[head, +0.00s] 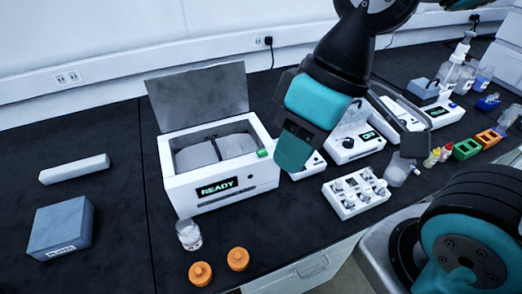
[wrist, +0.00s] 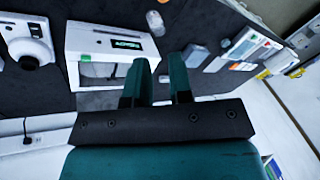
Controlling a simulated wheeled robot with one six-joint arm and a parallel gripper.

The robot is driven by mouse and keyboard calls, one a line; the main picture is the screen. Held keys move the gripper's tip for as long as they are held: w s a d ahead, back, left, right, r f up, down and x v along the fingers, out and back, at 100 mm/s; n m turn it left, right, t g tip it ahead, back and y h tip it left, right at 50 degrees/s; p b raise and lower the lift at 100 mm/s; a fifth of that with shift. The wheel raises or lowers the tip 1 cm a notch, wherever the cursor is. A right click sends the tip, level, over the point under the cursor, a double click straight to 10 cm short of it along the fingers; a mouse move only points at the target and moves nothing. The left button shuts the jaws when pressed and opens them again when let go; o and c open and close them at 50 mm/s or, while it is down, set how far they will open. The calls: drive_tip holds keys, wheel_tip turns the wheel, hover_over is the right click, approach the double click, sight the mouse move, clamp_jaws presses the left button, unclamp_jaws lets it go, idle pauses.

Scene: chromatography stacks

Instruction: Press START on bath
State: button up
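The bath (head: 222,192) is a white box with its grey lid (head: 200,94) raised and grey compartments inside. Its front display reads READY, and a green button (head: 264,153) sits at its front right top corner. In the wrist view the white bath (wrist: 88,42) and its lit display (wrist: 126,44) lie ahead of the fingers. My gripper (head: 292,155) is to the right of the green button in the head view, seemingly apart from it. In the wrist view its two teal fingers (wrist: 160,62) stand a little apart, with nothing between them.
A clear jar (head: 189,235) and two orange caps (head: 238,259) stand before the bath. A white rack of vials (head: 356,191) and a white device with an OFF display (head: 355,145) are to the right.

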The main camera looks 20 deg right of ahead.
clamp_jaws()
idle(1.4)
